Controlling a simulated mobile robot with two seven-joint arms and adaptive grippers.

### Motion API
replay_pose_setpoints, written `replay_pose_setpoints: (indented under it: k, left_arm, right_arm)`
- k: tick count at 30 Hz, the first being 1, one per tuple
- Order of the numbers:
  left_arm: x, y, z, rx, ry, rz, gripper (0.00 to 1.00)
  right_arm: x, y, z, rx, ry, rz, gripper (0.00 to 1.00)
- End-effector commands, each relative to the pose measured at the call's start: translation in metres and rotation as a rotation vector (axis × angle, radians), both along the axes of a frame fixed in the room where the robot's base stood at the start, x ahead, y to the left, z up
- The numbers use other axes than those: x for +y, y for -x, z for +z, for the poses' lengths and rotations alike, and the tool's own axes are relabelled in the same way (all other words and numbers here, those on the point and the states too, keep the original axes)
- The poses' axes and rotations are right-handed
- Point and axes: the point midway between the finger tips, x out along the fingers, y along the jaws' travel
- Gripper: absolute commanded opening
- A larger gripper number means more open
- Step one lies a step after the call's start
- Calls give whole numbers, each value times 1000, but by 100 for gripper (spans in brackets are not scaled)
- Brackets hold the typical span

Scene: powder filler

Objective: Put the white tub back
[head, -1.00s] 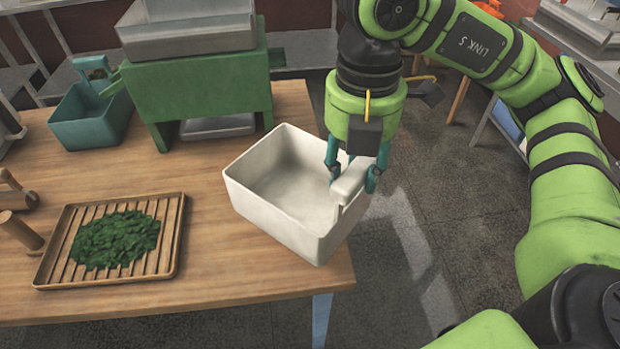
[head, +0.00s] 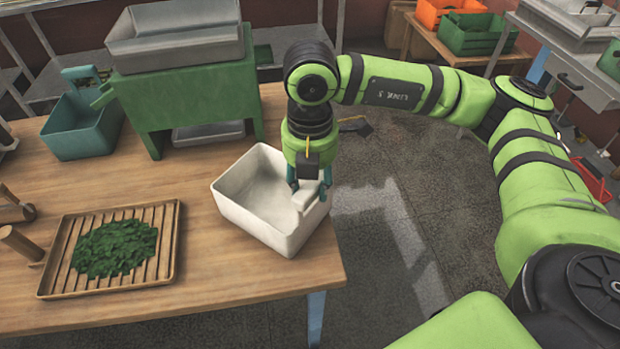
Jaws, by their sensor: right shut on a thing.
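The white tub (head: 262,225) is an open, empty rectangular bin at the right end of the wooden table. Its right side lies close to the table's edge. My right gripper (head: 307,193) points down at the tub's right side, shut on the tub's handle, with a teal finger on each side of it. I cannot tell whether the tub rests on the table or hangs just above it. My left gripper is not in view.
A green machine (head: 190,95) with a grey hopper stands behind the tub, with a grey tray (head: 208,133) under it. A teal bin (head: 82,130) is to its left. A slatted wooden tray (head: 60,285) with green leaves lies at front left. Table (head: 235,285) between is bare.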

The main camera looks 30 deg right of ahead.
Motion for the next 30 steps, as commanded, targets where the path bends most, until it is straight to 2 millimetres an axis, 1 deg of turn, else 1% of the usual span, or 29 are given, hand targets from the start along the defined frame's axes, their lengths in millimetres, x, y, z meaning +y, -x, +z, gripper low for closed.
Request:
replay_pose_setpoints:
  k: [5,6,7,8,17,20,22,26,30]
  left_arm:
    - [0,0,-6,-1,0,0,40]
    - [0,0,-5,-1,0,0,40]
    - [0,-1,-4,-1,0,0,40]
    - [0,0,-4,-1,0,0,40]
    - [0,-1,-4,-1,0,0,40]
    - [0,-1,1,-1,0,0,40]
    - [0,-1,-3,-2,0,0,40]
    - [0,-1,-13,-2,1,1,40]
    - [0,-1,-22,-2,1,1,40]
  right_arm:
    - [0,0,-4,-2,-1,0,0]
    - [0,0,-3,0,0,0,47]
    - [0,0,-3,0,0,0,59]
    - [0,0,-3,0,0,0,63]
    - [0,0,-2,0,0,0,63]
    - [0,0,2,0,0,0,63]
    - [0,-1,6,-4,-1,-1,63]
    - [1,-2,29,-8,-2,1,63]
    - [1,-2,62,-7,-3,1,63]
